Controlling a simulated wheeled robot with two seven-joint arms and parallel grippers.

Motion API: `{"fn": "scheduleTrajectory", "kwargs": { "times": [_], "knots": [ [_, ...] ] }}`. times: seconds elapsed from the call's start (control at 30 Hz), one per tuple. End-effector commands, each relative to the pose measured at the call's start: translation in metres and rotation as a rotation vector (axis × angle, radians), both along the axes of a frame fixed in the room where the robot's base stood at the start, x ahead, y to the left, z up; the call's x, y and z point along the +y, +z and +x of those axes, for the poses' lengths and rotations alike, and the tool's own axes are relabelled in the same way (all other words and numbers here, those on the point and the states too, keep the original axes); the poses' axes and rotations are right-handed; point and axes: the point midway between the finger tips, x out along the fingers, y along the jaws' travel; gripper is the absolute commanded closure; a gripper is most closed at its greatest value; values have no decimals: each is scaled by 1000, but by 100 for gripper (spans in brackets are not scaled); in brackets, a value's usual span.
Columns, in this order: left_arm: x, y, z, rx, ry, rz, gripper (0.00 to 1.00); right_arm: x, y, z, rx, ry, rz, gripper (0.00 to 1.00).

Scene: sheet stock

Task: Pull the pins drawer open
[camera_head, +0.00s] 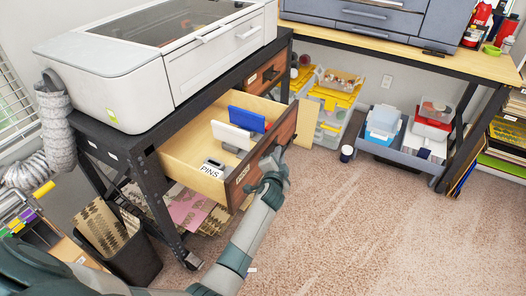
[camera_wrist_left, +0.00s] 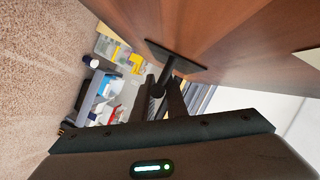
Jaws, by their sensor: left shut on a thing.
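The pins drawer (camera_head: 187,160) stands pulled out from under the black bench in the head view. It has pale wood sides and a reddish-brown front, and a white "PINS" label shows by its near end. Inside are a blue block (camera_head: 246,119), a white block (camera_head: 231,135) and a small grey-white item. My left gripper (camera_head: 274,163) is at the drawer front, shut on its dark handle. In the left wrist view the handle (camera_wrist_left: 166,72) stands off the wooden front, with the gripper's fingers (camera_wrist_left: 173,100) at it. The fingertips are partly hidden. My right gripper is not in view.
A white machine (camera_head: 150,75) with a grey hose sits on the bench. Another brown drawer front (camera_head: 266,73) is farther back. A grey bin (camera_head: 400,150) and yellow-lidded boxes stand behind. Carpet (camera_head: 370,230) to the right is clear. A black waste bin stands lower left.

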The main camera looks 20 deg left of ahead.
Motion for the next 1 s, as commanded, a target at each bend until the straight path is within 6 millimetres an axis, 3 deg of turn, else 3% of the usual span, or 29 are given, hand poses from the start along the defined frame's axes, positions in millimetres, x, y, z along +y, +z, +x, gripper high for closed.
{"fn": "scheduleTrajectory", "kwargs": {
  "times": [0.1,0.23,0.67,0.7,0.73,1.0],
  "knots": [
    [-18,-2,-2,0,-1,-1,100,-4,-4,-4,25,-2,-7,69],
    [-27,-1,-2,0,-1,0,100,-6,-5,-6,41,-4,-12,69],
    [-30,-1,-2,1,-1,1,100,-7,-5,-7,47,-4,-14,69],
    [-30,-1,-2,1,-1,1,78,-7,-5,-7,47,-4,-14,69],
    [-30,0,-2,1,-1,1,71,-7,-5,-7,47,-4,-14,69],
    [-30,0,-2,0,0,1,69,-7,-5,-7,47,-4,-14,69]
  ]
}}
